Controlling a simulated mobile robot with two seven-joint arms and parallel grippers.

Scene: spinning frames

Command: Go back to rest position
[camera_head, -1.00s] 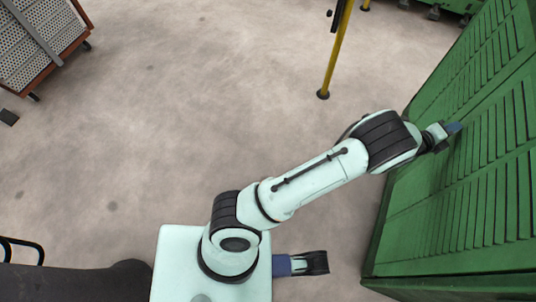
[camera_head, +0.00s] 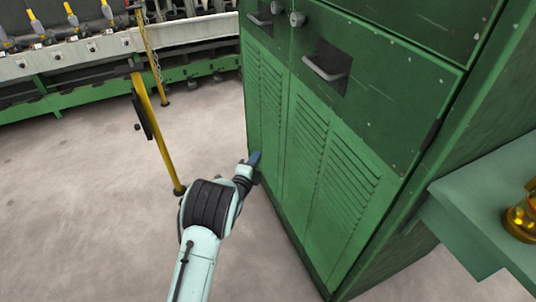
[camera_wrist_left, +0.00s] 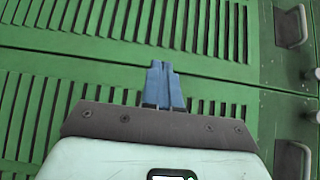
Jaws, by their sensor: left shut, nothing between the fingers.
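My left gripper (camera_head: 254,160) is at the end of my pale arm, close in front of the lower louvred doors of a green cabinet (camera_head: 400,75). In the left wrist view its blue fingers (camera_wrist_left: 163,84) are together with nothing between them, and the louvred door (camera_wrist_left: 130,62) fills the background. I cannot tell from the frames whether the fingertips touch the door. My right gripper does not show in either view.
The cabinet has recessed handles (camera_head: 326,68). A green shelf (camera_head: 480,215) with a brass-coloured object (camera_head: 520,218) juts out at the right. A yellow post (camera_head: 158,130) stands left of my arm. A spinning machine (camera_head: 100,60) runs along the back. The left floor is clear.

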